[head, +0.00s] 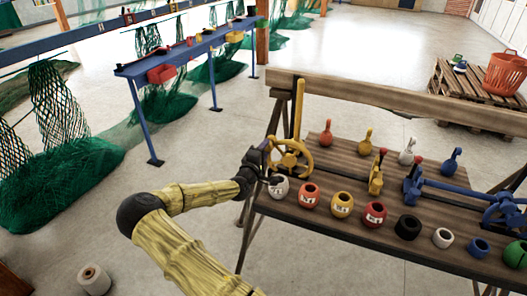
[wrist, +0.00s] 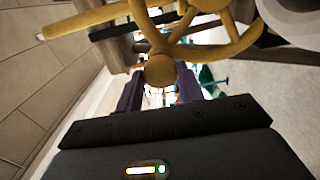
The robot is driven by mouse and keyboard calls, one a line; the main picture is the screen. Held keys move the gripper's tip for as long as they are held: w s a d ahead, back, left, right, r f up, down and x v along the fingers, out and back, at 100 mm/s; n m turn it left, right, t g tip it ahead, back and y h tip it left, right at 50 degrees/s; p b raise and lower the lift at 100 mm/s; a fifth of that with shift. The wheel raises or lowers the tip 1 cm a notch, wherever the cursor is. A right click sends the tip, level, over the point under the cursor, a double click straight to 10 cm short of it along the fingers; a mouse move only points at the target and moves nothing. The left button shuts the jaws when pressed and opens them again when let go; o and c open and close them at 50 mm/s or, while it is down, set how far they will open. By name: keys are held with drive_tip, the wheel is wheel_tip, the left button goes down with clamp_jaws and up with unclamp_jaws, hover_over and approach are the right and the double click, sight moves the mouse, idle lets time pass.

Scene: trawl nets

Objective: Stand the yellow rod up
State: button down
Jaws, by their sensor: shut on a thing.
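The yellow rod (head: 299,108) stands close to upright in the head view, rising behind the yellow handwheel at the bench's left end. In the wrist view the rod (wrist: 82,20) runs out to the upper left. The yellow handwheel (head: 305,154) shows its rim and spokes; it also shows in the wrist view (wrist: 233,42). My gripper (head: 265,147) is at the wheel's left side. In the wrist view my gripper (wrist: 160,86) has its dark fingers on either side of the wheel's round yellow knob (wrist: 161,69), shut on it. The rod's lower end is hidden.
The wooden bench (head: 330,228) carries a front row of coloured ring-shaped pieces, with a white one (head: 278,187) just below my gripper. A small yellow lever (head: 376,175) and a blue lever mechanism (head: 445,187) stand to the right. A wooden rail (head: 390,98) runs behind.

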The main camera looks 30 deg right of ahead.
drive_tip(key=c, duration=1.1)
unclamp_jaws()
drive_tip(key=shift+s+a+f, duration=0.1)
drive_tip(key=shift+f, duration=0.2)
drive_tip(key=shift+o, duration=1.1)
drive_tip(key=shift+r, duration=0.1)
drive_tip(key=b+v, duration=0.1)
drive_tip(key=v, duration=1.6)
drive_tip(key=shift+a, duration=0.2)
